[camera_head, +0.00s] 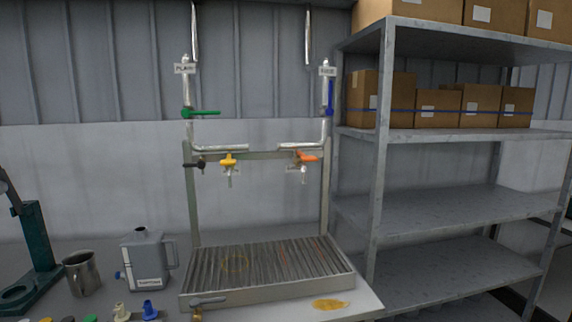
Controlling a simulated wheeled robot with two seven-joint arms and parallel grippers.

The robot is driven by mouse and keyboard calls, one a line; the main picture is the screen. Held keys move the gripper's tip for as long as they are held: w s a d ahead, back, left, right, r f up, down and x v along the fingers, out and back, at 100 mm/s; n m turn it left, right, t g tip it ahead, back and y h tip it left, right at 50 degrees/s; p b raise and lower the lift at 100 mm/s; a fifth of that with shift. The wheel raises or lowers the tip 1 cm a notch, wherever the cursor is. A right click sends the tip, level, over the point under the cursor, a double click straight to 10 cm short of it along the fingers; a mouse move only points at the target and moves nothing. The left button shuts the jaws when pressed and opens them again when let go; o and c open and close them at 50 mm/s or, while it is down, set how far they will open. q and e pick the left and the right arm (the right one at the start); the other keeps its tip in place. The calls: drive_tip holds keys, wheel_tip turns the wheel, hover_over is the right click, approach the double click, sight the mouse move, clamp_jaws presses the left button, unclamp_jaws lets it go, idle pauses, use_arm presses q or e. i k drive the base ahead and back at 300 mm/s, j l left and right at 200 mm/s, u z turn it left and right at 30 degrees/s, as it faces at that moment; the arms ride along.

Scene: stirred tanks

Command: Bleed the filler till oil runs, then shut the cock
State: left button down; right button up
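The filler is a pipe stand (190,210) with two lines over a slatted drip tray (270,292). The left line carries a green lever (202,113) lying level; the right line carries a blue lever (331,97) pointing along the pipe. Below, a yellow-handled cock (229,160) and an orange-handled cock (306,157) hang over the tray with their spouts down. A small black handle (195,164) sits left of the yellow one. No oil stream shows under either spout. A drain cock (207,301) is at the tray's front left. Neither gripper is in view.
A grey jug (147,262) and a metal mug (82,273) stand left of the tray, near a teal stand (38,240). Small coloured fittings (150,310) lie in front. A yellow oily patch (331,304) marks the bench. Shelving (382,170) with boxes (380,98) stands right.

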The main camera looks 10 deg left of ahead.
sight(191, 165)
drive_tip(key=i+j+u, duration=0.35)
drive_tip(key=j, duration=0.15)
drive_tip(key=i+j+u, duration=0.35)
drive_tip(key=j+z, duration=0.2)
drive_tip(key=k+j+z, duration=0.2)
drive_tip(key=i+j, duration=0.05)
drive_tip(key=j, duration=0.05)
